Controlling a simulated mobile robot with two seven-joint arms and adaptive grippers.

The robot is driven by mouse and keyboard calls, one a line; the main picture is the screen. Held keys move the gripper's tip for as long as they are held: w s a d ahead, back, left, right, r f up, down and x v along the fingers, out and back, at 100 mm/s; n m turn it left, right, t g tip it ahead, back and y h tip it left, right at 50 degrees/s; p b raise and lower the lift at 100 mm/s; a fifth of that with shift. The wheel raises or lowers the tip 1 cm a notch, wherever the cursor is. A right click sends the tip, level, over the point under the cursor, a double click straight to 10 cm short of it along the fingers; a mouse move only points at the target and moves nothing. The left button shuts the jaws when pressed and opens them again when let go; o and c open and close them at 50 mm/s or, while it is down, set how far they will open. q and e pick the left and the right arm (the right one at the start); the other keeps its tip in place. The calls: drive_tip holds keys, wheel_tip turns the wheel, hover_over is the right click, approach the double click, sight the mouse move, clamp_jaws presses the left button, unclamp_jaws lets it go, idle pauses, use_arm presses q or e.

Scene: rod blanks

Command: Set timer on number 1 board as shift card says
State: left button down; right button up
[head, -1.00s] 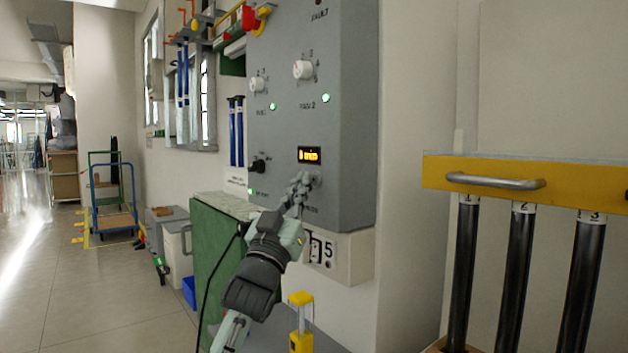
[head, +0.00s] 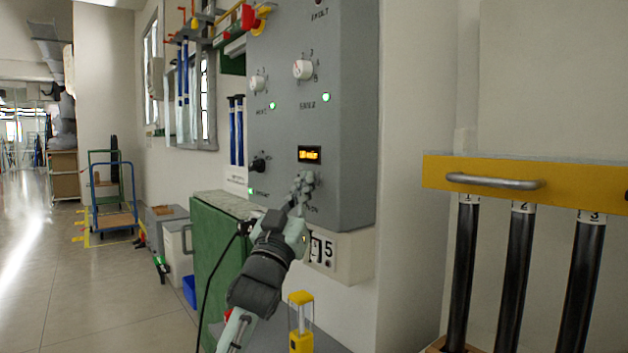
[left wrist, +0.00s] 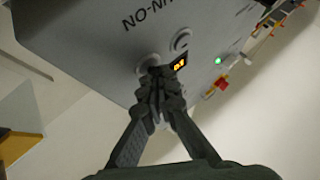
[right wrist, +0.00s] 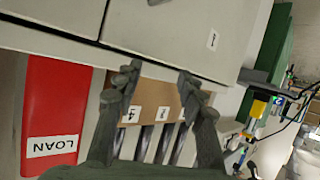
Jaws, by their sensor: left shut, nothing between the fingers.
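The grey board (head: 352,120) is fixed to the wall in the middle of the head view. Its small lit orange display (head: 309,155) is too blurred to read; the display also shows in the left wrist view (left wrist: 180,64). My left gripper (head: 302,182) is shut and empty, its fingertips at the panel just below the display. In the left wrist view, the fingertips (left wrist: 155,76) overlap a round control (left wrist: 148,61); I cannot tell whether they touch it. My right gripper (right wrist: 157,88) is open and empty. I cannot make out a shift card or a board number.
White knobs (head: 302,70), green lamps and a black knob (head: 259,165) are on the board. A yellow rack bar (head: 590,190) with numbered dark rods stands right. The right wrist view shows a red LOAN bin (right wrist: 55,105).

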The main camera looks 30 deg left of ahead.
idle(0.5)
use_arm(q)
drive_tip(key=shift+s+a, duration=0.25)
drive_tip(key=shift+s, duration=0.4)
drive_tip(key=s, duration=0.1)
drive_tip(key=s+a, duration=0.1)
drive_tip(key=s, duration=0.1)
drive_tip(key=s+a+p, duration=0.1)
drive_tip(key=shift+s, duration=0.35)
idle(0.7)
